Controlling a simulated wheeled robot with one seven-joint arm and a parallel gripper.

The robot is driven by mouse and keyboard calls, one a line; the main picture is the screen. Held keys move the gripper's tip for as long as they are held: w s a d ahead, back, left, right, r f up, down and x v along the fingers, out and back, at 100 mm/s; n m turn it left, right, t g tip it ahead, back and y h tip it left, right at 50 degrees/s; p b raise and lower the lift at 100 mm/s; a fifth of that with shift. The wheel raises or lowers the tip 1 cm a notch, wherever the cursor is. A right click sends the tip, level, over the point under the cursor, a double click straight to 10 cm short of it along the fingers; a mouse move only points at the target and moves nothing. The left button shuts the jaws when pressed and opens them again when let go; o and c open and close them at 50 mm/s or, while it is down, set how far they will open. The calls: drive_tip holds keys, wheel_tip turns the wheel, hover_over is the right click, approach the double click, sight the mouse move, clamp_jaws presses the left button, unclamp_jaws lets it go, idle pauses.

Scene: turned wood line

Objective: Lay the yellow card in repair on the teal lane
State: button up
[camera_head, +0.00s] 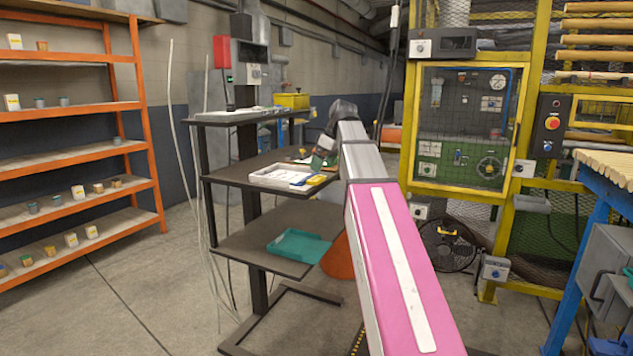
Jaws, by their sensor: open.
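A dark stand on the left of centre carries stacked shelves. On its middle shelf (228,174) lies a white tray (262,182) with white and blue items in it. A small yellow piece (317,180) shows at the tray's right end; it may be the yellow card, but it is too small to be sure. A teal tray (298,246), which looks empty, lies on the lowest shelf (240,240). My gripper (321,162) is above the right end of the middle shelf, close to the white tray. It is open; its fingertips are small and partly unclear.
The top shelf (215,117) holds papers and has a yellow bin (292,101) behind it. An orange rack (148,140) with small boxes stands left. A yellow caged machine (465,125) and a floor fan (446,244) stand right. Floor between rack and stand is mostly clear.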

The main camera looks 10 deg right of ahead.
sight(317, 178)
drive_tip(key=shift+x, duration=2.8)
drive_tip(key=c, duration=0.9)
drive_tip(key=shift+r, duration=0.1)
